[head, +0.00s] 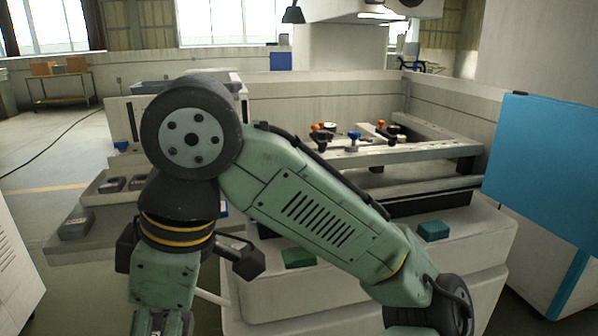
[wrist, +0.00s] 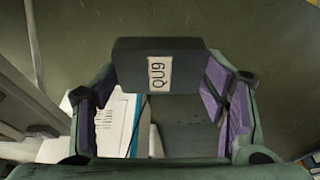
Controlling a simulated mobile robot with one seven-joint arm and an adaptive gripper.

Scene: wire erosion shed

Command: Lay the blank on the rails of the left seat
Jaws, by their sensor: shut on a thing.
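A dark grey block, the blank (wrist: 135,68), with a white label reading QU9 shows in the wrist view. My gripper (wrist: 159,78) is shut on it, with the purple-padded fingers on its left and right sides. The pale rail frame (head: 436,153) with orange, blue and black knobs stands behind my arm at centre right. My arm hides part of it, and I cannot tell which part is the left seat.
Dark blocks (head: 77,223) sit on a grey bench at left. Green blocks (head: 433,231) lie on the pale machine base. A blue panel (head: 545,165) stands at right. In the wrist view, a white printed surface (wrist: 113,125) lies below the blank. Floor is open at far left.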

